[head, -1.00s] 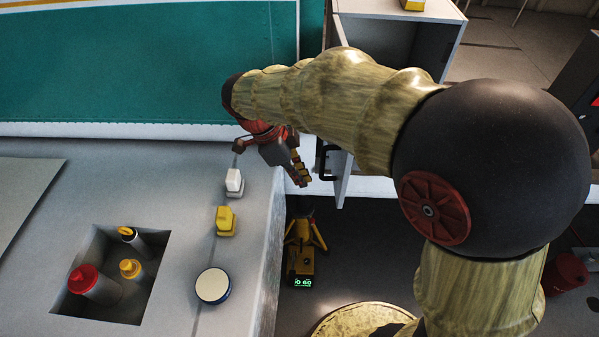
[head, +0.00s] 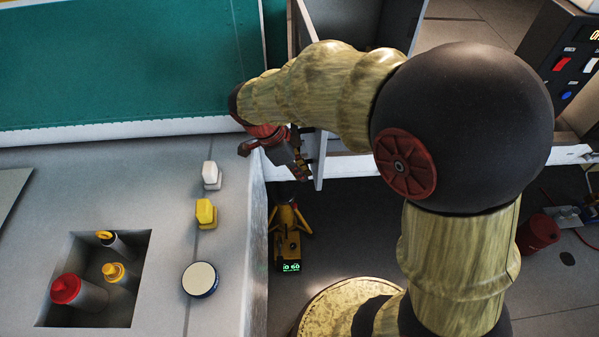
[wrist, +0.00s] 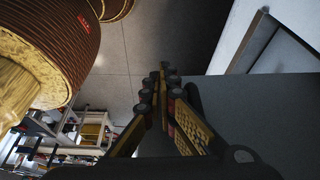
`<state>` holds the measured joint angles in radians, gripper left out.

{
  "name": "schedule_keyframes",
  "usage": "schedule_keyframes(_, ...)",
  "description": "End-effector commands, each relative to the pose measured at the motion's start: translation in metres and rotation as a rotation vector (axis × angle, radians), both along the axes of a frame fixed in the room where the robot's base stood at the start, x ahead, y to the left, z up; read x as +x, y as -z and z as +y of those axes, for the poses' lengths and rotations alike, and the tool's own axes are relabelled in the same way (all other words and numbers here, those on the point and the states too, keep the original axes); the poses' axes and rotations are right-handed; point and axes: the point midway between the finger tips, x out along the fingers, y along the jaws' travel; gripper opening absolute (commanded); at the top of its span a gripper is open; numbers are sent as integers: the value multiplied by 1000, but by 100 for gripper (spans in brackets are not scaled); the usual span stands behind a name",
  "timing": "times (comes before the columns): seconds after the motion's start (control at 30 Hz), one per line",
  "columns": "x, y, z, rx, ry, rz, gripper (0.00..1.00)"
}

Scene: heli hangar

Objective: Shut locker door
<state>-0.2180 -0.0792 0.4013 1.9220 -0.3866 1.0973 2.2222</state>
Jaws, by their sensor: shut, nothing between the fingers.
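The grey locker (head: 352,28) stands at the top middle of the head view, partly hidden behind my arm. Its door (head: 320,160) is open and seen nearly edge-on, swung out toward me. My gripper (head: 304,177) is just left of the door, close to its handle side; I cannot tell whether it touches. The handle is not clear behind the fingers. In the wrist view my gripper's fingertips (wrist: 164,72) are together with nothing between them. A plain grey surface fills the right of that view, possibly the door.
A grey counter (head: 120,180) at left holds a white switch (head: 211,175), a yellow switch (head: 205,213), a round-topped can (head: 200,279) and bottles in a recess. A yellow-black device (head: 289,240) stands on the floor below my gripper. A red canister (head: 538,233) is at right.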

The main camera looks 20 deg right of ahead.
Motion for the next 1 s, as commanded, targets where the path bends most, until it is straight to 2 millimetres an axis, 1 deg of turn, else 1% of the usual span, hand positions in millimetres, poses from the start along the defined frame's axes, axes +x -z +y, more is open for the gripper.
schedule_keyframes(0.17, -2, 0, -4, 0, -11, 0, 0)
schedule_keyframes(0.27, -5, 1, -13, -1, -37, 0, 0)
schedule_keyframes(0.37, -9, 1, -28, 0, -79, -2, 0)
schedule_keyframes(0.47, -14, 2, -48, -2, -138, -3, 0)
schedule_keyframes(0.57, -18, 2, -73, -2, -208, -4, 0)
schedule_keyframes(0.7, -22, 2, -112, -3, -322, -2, 0)
schedule_keyframes(0.87, -19, 1, -158, -2, -455, -2, 0)
schedule_keyframes(1.0, -12, 0, -197, 0, -572, -2, 0)
